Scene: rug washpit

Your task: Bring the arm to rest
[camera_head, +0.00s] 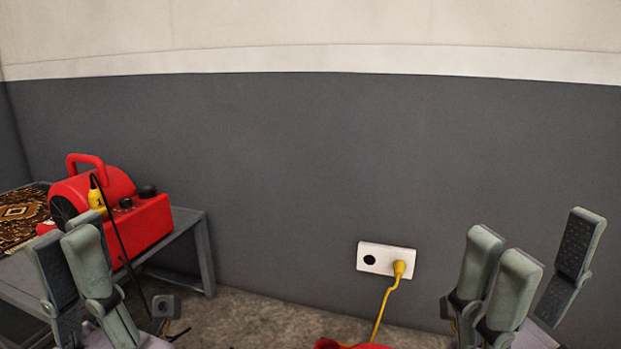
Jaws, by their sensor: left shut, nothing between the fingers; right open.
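My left gripper (74,238) is at the lower left, in front of the grey table and the red machine. Its fingers are shut with nothing held. My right gripper (545,244) is at the lower right, in front of the grey wall. Its fingers are spread apart and empty. Both grippers point upward. Most of both arms is out of the frame below.
A red machine (150,222) with a yellow plug (97,198) and black cable stands on a grey table (207,252) beside a patterned rug (22,216). A yellow plug (399,268) sits in the wall outlet's (385,252) right socket. A red object (350,345) shows at the bottom edge.

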